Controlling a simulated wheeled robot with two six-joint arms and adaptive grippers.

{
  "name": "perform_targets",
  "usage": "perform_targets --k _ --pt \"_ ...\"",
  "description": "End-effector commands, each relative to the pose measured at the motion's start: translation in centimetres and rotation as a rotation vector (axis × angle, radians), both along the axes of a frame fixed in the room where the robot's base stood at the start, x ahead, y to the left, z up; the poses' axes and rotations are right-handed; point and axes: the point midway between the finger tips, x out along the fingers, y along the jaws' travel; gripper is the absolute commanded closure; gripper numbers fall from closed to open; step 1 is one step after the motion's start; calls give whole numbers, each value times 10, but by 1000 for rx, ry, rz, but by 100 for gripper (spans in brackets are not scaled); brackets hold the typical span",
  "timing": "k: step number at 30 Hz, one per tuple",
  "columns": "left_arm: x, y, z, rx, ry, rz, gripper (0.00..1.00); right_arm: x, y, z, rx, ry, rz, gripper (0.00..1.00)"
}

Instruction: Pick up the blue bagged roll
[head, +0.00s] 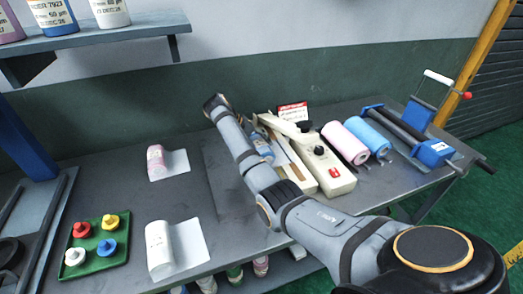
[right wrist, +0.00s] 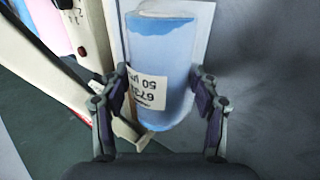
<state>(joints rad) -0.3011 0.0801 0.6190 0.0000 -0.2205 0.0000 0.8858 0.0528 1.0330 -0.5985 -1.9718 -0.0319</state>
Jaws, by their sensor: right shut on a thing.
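The blue bagged roll (right wrist: 165,60) lies between the two fingers of my right gripper (right wrist: 160,82) in the right wrist view. The fingers are shut on its sides. It has a white printed label, upside down in this view, and a pale bag sheet behind it. In the head view a small part of the blue bagged roll (head: 263,149) shows beside my right forearm, next to the beige machine. My arm hides the rest of it and the fingertips there. I cannot tell whether the roll is clear of the table. My left gripper is not in view.
A beige sealer (head: 323,165) stands right of the roll. Pink (head: 345,143) and blue (head: 367,135) rolls and a roller stand (head: 435,152) are farther right. A pink bagged roll (head: 156,162), a white one (head: 160,248) and a green tray (head: 74,268) are left. A shelf (head: 120,32) overhangs.

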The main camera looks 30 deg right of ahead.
Motion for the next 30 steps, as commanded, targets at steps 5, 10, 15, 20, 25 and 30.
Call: perform_targets --k 5,10,15,20,25,30 --pt "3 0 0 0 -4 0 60 0 0 -1 0 1 0 78" --pt "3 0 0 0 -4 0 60 0 0 0 0 0 0 88" --pt "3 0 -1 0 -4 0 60 0 0 2 0 0 0 88" --pt "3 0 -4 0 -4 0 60 1 0 16 0 -3 -1 88" --pt "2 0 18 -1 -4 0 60 1 5 40 2 1 2 88" --pt "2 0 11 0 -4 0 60 11 44 34 3 1 5 88"
